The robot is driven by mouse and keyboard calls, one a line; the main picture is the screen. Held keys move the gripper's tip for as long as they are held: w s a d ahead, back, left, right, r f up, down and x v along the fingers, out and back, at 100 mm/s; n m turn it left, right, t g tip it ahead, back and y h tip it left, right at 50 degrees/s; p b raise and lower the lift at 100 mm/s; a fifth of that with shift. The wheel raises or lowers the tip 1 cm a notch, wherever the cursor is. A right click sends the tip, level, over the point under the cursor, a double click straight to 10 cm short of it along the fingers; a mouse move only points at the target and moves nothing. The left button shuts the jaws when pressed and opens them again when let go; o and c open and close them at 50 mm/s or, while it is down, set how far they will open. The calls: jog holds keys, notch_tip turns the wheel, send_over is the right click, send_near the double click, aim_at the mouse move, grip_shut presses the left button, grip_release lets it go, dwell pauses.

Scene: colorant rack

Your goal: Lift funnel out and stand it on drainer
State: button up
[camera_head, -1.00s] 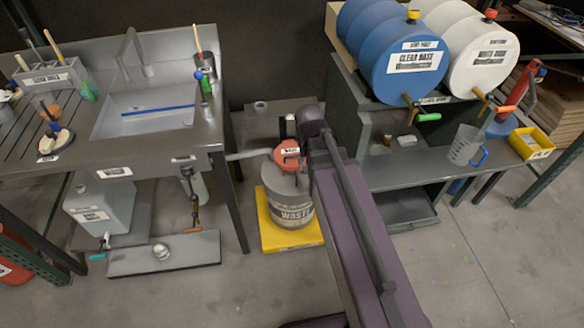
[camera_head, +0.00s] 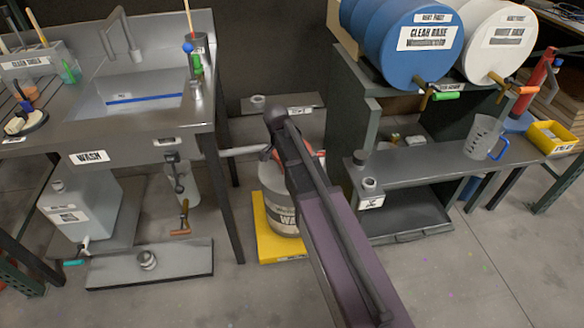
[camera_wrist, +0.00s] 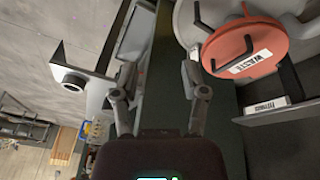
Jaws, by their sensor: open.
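I cannot pick out a funnel for certain. The grey waste drum (camera_head: 279,212) stands on a yellow base, with a red round top (camera_head: 312,158) mostly hidden behind my arm. In the wrist view the red disc (camera_wrist: 245,48) is labelled WASTE and has dark bars over it. My gripper (camera_wrist: 158,88) is open and empty, left of the disc and apart from it; in the head view my arm hides it. The ribbed drainer (camera_head: 18,155) is left of the sink, partly cut off by the picture edge.
The sink (camera_head: 135,98) stands at left, with a grey shelf (camera_head: 150,268) on the floor below. A metal bench (camera_head: 430,160) with a clear jug (camera_head: 481,137) is right of my arm, under blue (camera_head: 415,45) and white drums. Bare floor lies in front.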

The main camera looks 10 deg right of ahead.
jog(key=w+a+f+m+h+b, duration=0.1)
jog(key=w+a+f+m+b, duration=0.1)
jog(key=w+f+m+b, duration=0.2)
jog(key=shift+w+a+f+b, duration=0.2)
jog(key=shift+w+f+b, duration=1.2)
jog(key=shift+f, duration=0.45)
jog(key=shift+s, duration=0.1)
jog(key=shift+b+x, duration=4.05)
jog(key=shift+x, duration=0.25)
jog(key=shift+d, duration=0.1)
jog(key=shift+b+x, duration=2.4)
jog(key=shift+x, duration=0.2)
jog(key=shift+r, duration=0.1)
jog(key=shift+c, duration=0.2)
grip_shut()
